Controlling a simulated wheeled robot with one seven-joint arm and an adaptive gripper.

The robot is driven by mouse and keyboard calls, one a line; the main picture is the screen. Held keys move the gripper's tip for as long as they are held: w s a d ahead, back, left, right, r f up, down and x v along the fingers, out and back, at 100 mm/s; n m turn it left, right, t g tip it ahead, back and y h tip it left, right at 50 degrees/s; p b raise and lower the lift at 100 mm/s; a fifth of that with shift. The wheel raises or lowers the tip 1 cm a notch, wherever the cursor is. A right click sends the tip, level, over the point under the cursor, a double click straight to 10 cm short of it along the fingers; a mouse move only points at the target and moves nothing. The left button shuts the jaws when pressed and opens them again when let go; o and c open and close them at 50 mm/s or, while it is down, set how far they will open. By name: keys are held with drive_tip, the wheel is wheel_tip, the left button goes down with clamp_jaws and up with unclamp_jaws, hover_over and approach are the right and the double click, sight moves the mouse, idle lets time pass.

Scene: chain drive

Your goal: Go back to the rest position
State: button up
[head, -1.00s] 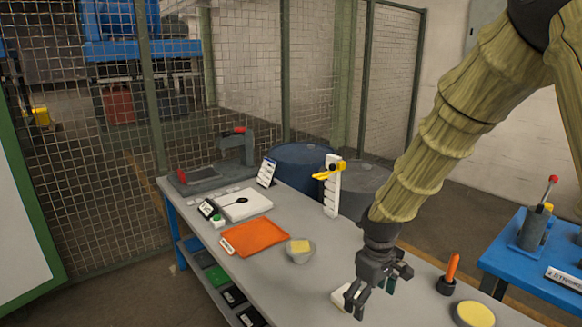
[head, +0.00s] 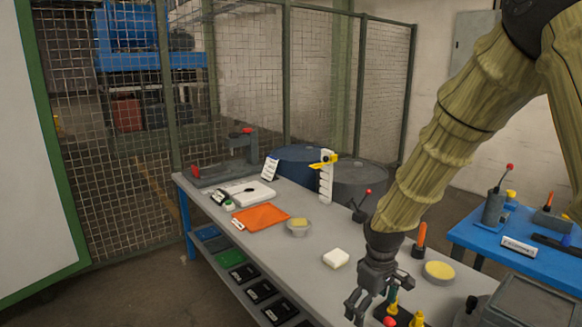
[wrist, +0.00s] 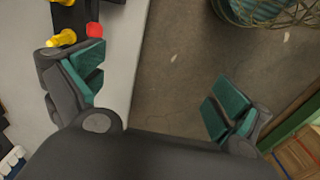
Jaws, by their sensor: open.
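My gripper (head: 370,300) is over the near edge of the grey workbench (head: 318,239) in the head view, fingers pointing down. In the wrist view my gripper (wrist: 160,95) has its green-padded fingers wide apart with nothing between them. The floor shows below the gap, with the bench edge by the left finger. A white block (head: 336,258) lies on the bench to the left of my gripper, apart from it.
Yellow and red parts (head: 416,318) stand close beside my gripper. A yellow-topped round dish (head: 439,271) and an orange-handled tool (head: 420,238) are to its right. An orange mat (head: 262,216) lies farther left. A blue table (head: 470,238) stands at right.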

wheel_tip(320, 180, down, 10)
drive_tip(key=b, duration=0.1)
drive_tip(key=s+f+m+y+b, duration=0.1)
drive_tip(key=s+f+m+b, duration=0.1)
drive_tip(key=s+f, duration=0.6)
drive_tip(key=s+f+m+b, duration=0.2)
drive_tip(key=s+f, duration=0.1)
drive_tip(key=f, duration=0.8)
drive_tip(key=s+d+f+m+b, duration=0.1)
drive_tip(key=s+f+m+b, duration=0.1)
drive_tip(key=s+f, duration=0.5)
drive_tip(key=s+d+f+m+b, duration=0.1)
drive_tip(key=s+d+f+b, duration=0.1)
drive_tip(key=s+f, duration=0.6)
drive_tip(key=s, duration=0.6)
drive_tip(key=shift+s+f+m+h, duration=0.2)
drive_tip(key=shift+s+m+h, duration=0.15)
drive_tip(key=shift+m+h, duration=0.05)
